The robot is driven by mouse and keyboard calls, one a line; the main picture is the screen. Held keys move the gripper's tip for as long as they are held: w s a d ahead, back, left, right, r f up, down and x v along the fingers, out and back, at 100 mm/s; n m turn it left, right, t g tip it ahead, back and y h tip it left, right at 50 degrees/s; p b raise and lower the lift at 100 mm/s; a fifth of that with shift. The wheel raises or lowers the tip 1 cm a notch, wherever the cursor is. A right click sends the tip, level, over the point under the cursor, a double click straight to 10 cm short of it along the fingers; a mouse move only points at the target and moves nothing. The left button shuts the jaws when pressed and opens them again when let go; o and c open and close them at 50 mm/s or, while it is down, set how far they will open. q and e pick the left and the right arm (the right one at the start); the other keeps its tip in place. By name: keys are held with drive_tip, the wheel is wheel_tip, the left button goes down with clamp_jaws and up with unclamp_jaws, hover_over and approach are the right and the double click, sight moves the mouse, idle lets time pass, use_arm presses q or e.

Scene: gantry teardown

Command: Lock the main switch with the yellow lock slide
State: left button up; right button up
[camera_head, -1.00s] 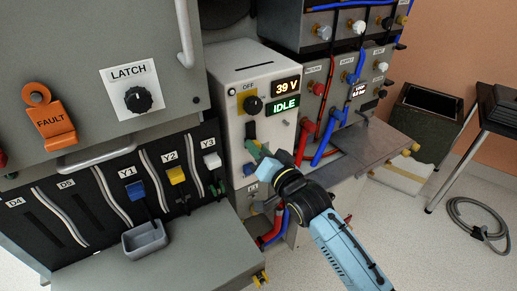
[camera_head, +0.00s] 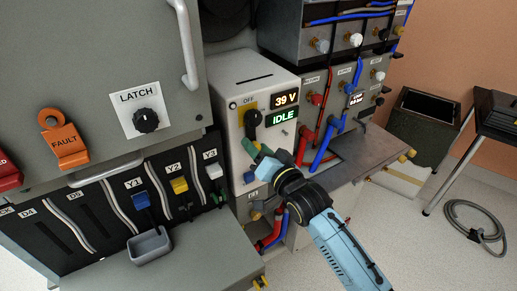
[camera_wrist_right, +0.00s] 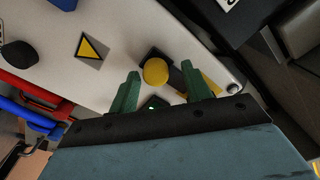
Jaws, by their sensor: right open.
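The main switch (camera_head: 253,118) is a black knob on a yellow plate (camera_head: 250,103) under an OFF label, on the pale cabinet front. My right gripper (camera_head: 257,153) is just below it, with its green fingers apart against the panel. In the right wrist view, the open fingers (camera_wrist_right: 163,90) stand on either side of a round yellow knob (camera_wrist_right: 155,71) on a dark base, which looks like part of the lock slide. I cannot tell whether they touch it. A yellow plate (camera_wrist_right: 207,80) is partly hidden behind one finger. My left gripper is out of view.
Lit displays read 39 V (camera_head: 286,99) and IDLE (camera_head: 283,117) beside the switch. Red and blue hoses (camera_head: 325,145) run to the right. A grey ledge (camera_head: 180,265) with a small grey bin (camera_head: 149,246) lies lower left. A yellow warning triangle (camera_wrist_right: 90,47) is close by.

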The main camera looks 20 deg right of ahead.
drive_tip(key=v, duration=1.3)
drive_tip(key=shift+s+p, duration=0.2)
drive_tip(key=shift+p, duration=0.1)
drive_tip(key=shift+f, duration=0.15)
drive_tip(key=s+d+f+n+g+h, duration=0.1)
drive_tip(key=s+f+g, duration=0.15)
drive_tip(key=f, duration=0.85)
drive_tip(key=s+d+f+n+g+h, duration=0.1)
drive_tip(key=s+f+g, duration=0.15)
drive_tip(key=f, duration=0.85)
drive_tip(key=s+d+f+n+g+h, duration=0.1)
drive_tip(key=s+f+g, duration=0.15)
drive_tip(key=f, duration=0.85)
drive_tip(key=s+d+f+n+g, duration=0.1)
drive_tip(key=s+f+g, duration=0.2)
drive_tip(key=s+f, duration=0.3)
drive_tip(key=s+d+f+n+g+h, duration=0.1)
drive_tip(key=s+f, duration=0.6)
drive_tip(key=s, duration=0.7)
drive_tip(key=s+d+f+n+g, duration=0.1)
drive_tip(key=s+f+g, duration=0.4)
drive_tip(key=s, duration=0.5)
wheel_tip(320, 180, down, 2)
drive_tip(key=shift+f+n, duration=0.1)
drive_tip(key=shift+n, duration=0.6)
